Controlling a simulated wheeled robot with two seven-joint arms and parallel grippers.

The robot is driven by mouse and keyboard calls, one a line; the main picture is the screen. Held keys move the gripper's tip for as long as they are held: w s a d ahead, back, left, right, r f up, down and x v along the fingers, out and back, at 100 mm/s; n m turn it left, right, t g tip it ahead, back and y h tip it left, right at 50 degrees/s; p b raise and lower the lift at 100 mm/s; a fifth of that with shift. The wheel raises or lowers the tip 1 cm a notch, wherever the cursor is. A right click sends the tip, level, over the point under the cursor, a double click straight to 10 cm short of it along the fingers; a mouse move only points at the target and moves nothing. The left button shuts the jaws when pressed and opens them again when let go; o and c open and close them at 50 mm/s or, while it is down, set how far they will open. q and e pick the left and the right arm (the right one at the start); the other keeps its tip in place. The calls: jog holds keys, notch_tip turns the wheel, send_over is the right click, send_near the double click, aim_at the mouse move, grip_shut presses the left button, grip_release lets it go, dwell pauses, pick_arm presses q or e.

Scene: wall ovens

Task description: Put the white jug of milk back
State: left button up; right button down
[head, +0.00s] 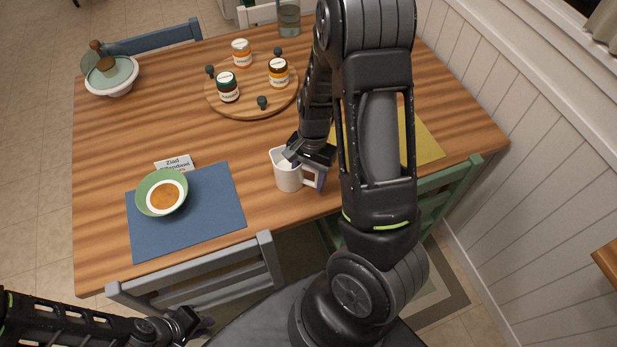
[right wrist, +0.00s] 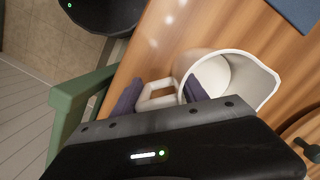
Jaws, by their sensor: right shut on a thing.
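The white jug (head: 287,177) is near the front edge of the wooden table, roughly upright. I cannot tell whether its base touches the wood. My right gripper (head: 306,167) reaches down over it and is shut on it at the handle side. In the right wrist view, the jug (right wrist: 255,80) shows its open mouth and white inside. The fingers of my right gripper (right wrist: 160,97) lie one outside the handle and one at the mouth, partly hiding the rim. My left gripper (head: 195,326) is low at the bottom left, away from the table; its jaw opening is unclear.
A round wooden board (head: 250,108) holds several jars. A green bowl (head: 147,193) and a name card (head: 174,164) are at the blue placemat (head: 215,210). A yellow placemat (head: 425,145) is partly behind my arm. Chairs (head: 215,278) line the front edge. A lidded dish (head: 112,78) stands far left.

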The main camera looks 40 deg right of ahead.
jog(key=c, duration=0.6)
grip_release()
notch_tip(320, 180, up, 12)
jog(key=d, duration=0.1)
jog(key=shift+w+d+p, duration=0.3)
jog(key=shift+s, duration=0.1)
dwell(0.7)
